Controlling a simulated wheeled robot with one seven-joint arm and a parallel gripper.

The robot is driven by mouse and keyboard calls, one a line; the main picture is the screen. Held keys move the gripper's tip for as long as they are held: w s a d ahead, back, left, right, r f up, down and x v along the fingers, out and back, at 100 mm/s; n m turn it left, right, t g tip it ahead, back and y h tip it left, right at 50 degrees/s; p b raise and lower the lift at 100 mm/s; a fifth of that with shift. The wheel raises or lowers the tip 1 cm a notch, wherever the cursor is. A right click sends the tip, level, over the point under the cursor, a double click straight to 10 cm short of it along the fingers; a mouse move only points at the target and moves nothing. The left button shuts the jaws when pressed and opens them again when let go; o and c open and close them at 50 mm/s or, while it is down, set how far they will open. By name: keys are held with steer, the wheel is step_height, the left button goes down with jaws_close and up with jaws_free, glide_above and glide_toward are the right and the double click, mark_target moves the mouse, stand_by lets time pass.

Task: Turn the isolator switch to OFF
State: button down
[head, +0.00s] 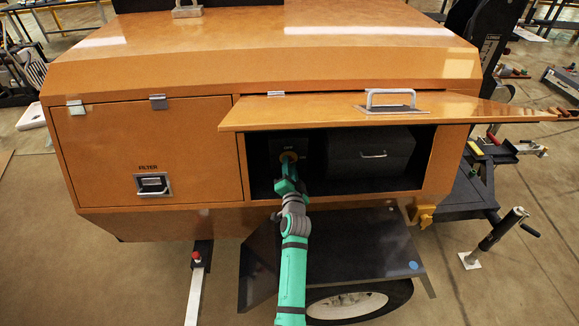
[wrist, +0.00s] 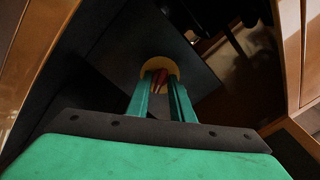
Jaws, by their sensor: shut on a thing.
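The isolator switch shows in the wrist view as a red handle (wrist: 159,80) on a round yellow plate (wrist: 172,68), set on a dark square panel (wrist: 115,45). My gripper (wrist: 160,88) has its two green fingers on either side of the red handle and is shut on it. In the head view my gripper (head: 289,165) reaches into the open right compartment of the orange cabinet, at the yellow plate (head: 290,155). My fingers hide most of the switch there, and I cannot read any ON or OFF marking.
A raised orange hatch door (head: 330,112) with a silver handle (head: 390,98) juts out above my arm. A dark box (head: 371,150) with a handle sits right of the switch inside the compartment. A closed door marked FILTER (head: 148,168) is at left. A dark fender (head: 350,255) lies below.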

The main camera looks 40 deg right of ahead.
steer(key=shift+w+a, duration=0.15)
steer(key=shift+a, duration=0.05)
steer(key=c, duration=1.9)
jaws_free()
steer(key=shift+f, duration=0.1)
steer(key=shift+o, duration=0.2)
steer(key=shift+d, duration=0.1)
steer(key=v, duration=1.1)
